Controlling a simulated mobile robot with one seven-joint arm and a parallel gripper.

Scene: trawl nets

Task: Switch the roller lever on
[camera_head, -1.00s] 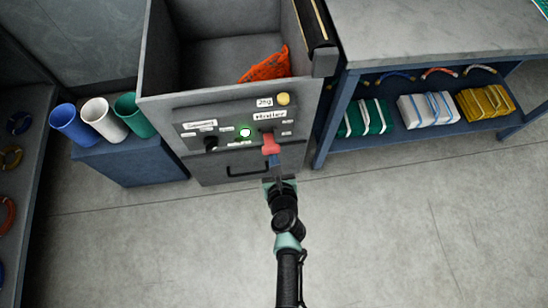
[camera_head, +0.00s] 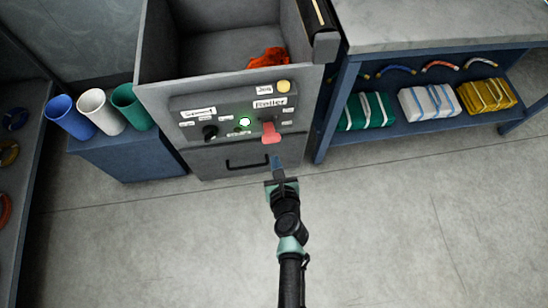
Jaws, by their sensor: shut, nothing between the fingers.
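The roller lever (camera_head: 271,132) is a red handle on the grey control panel, under the "Roller" label (camera_head: 270,103). It hangs downward over the panel's lower edge. My gripper (camera_head: 276,161) is just below the lever, in front of the lower drawer front. Its fingers are shut and empty. A small gap shows between the fingertips and the lever, though depth is hard to judge. The lever's pivot is partly hidden behind its handle.
A green-lit button (camera_head: 245,121) and a black knob (camera_head: 210,132) sit left of the lever; a yellow button (camera_head: 283,86) is above. An orange net (camera_head: 268,58) lies in the bin. A shelf (camera_head: 400,130) stands right. The floor in front is clear.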

